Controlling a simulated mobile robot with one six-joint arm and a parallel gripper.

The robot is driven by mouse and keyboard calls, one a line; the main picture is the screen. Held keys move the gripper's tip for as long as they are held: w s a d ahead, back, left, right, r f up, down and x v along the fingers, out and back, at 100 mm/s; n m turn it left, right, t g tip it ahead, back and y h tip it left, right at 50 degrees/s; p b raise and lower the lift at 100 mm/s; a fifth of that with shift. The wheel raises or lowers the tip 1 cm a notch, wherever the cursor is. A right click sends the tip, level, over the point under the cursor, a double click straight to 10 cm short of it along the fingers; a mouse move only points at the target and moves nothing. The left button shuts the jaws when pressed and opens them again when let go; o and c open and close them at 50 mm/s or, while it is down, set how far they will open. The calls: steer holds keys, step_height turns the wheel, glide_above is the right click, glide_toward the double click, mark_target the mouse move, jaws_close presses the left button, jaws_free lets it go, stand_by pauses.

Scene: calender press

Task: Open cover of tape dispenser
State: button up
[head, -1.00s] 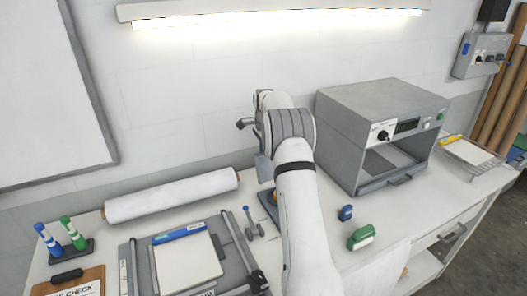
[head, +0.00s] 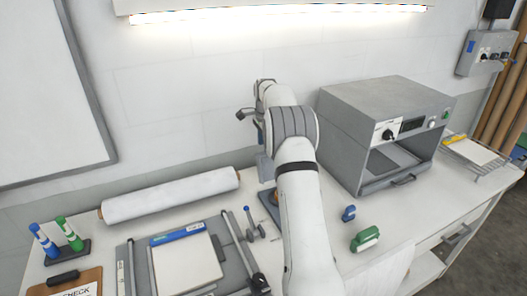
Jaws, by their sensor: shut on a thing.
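A low dark-blue and brown thing (head: 269,205), which appears to be the tape dispenser, stands on the bench behind my arm. My arm hides its right part, so its cover cannot be made out. My gripper (head: 265,180) hangs down just above it, a grey part showing left of my arm. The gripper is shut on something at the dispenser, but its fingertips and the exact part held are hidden.
A grey press (head: 385,130) stands to the right. A green item (head: 365,240) and a small blue item (head: 348,213) sit right of my arm. A white roll (head: 170,197), a paper trimmer (head: 187,262) and a pen stand (head: 72,252) are on the left.

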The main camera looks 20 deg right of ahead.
step_height(320, 180, up, 5)
steer(key=shift+s+a+f, duration=0.1)
steer(key=shift+s+a, duration=0.05)
steer(key=shift+s, duration=0.1)
stand_by(0.4)
